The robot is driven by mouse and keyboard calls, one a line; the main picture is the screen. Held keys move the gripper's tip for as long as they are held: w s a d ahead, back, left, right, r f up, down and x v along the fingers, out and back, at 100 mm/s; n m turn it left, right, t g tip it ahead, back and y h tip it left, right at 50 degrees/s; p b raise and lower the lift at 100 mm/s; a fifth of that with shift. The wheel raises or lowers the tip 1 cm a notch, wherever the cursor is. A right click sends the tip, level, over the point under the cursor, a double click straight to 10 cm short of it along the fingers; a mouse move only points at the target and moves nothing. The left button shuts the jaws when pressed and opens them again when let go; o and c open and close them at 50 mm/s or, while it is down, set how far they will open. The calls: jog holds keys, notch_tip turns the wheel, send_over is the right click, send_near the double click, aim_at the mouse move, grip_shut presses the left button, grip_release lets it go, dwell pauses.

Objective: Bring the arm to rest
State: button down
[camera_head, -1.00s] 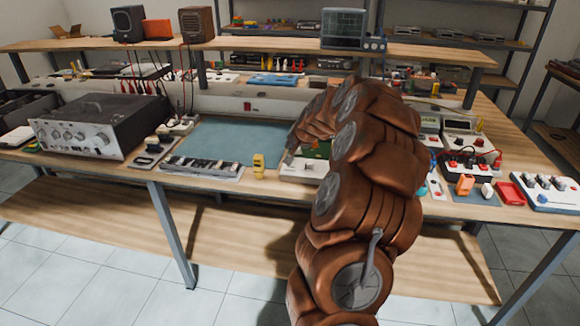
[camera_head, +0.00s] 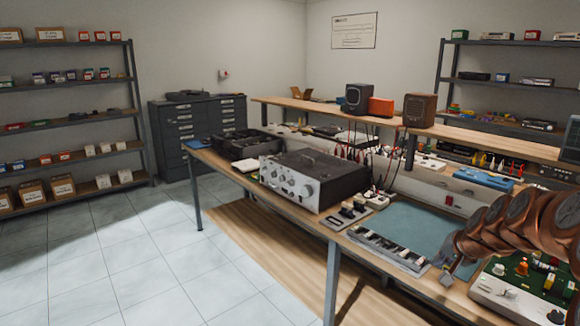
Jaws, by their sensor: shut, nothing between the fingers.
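My brown, jointed arm (camera_head: 515,222) enters from the right edge of the head view and reaches left over the workbench (camera_head: 345,240). My gripper (camera_head: 447,276) is at its left end, small and grey, pointing down near the bench's front edge. It is shut, with nothing seen in it. I cannot tell whether the gripper touches the bench. The rest of the arm is out of the picture.
A black-and-silver instrument (camera_head: 312,180) stands on the bench, left of a blue-green mat (camera_head: 410,226). A dark drawer cabinet (camera_head: 197,130) and a shelf rack (camera_head: 65,118) stand behind. The tiled floor (camera_head: 150,260) at left is clear.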

jog(key=s+a+r+n+g+y+p, duration=0.1)
jog(key=s+a+n+g, duration=0.15)
jog(key=s+a, duration=0.7)
jog(key=s+a+r+n+g+y+p, duration=0.1)
jog(key=s+a+n+g, duration=0.15)
jog(key=s+a, duration=0.65)
jog(key=s+a+n+g+h, duration=0.1)
jog(key=s+a+n+g, duration=0.1)
jog(key=s, duration=0.8)
jog(key=s+a+n+g+h+p, duration=0.1)
jog(key=s+a+n+g, duration=0.1)
jog(key=s+a, duration=0.3)
jog(key=s+f, duration=0.1)
jog(key=s, duration=0.3)
jog(key=shift+s+a, duration=0.25)
jog(key=shift+s, duration=0.1)
